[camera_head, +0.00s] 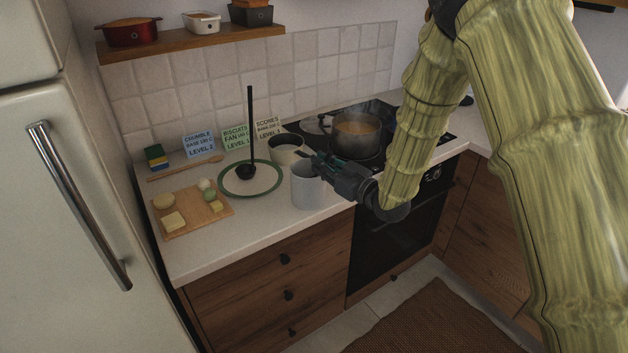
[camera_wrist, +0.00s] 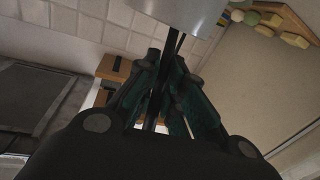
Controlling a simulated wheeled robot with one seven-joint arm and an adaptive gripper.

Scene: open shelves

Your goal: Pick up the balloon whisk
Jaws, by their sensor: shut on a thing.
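No wire loops of a balloon whisk show in either view. My gripper (camera_head: 322,164) is at the rim of a tall pale grey crock (camera_head: 308,187) near the counter's front edge. In the wrist view my gripper (camera_wrist: 167,75) is shut on a thin dark handle (camera_wrist: 174,45). This handle runs between the fingers towards the crock (camera_wrist: 185,12), which fills the top of that view. The far end of the handle is hidden, so I cannot tell from its shape whether it is the whisk.
A black ladle (camera_head: 250,130) stands upright over a green-rimmed plate (camera_head: 277,183). A cutting board (camera_head: 188,221) with food pieces lies at left. A dark-rimmed pot (camera_head: 286,152) stands behind the crock. A steaming pot (camera_head: 355,137) is on the hob. Label cards (camera_head: 236,137) stand behind.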

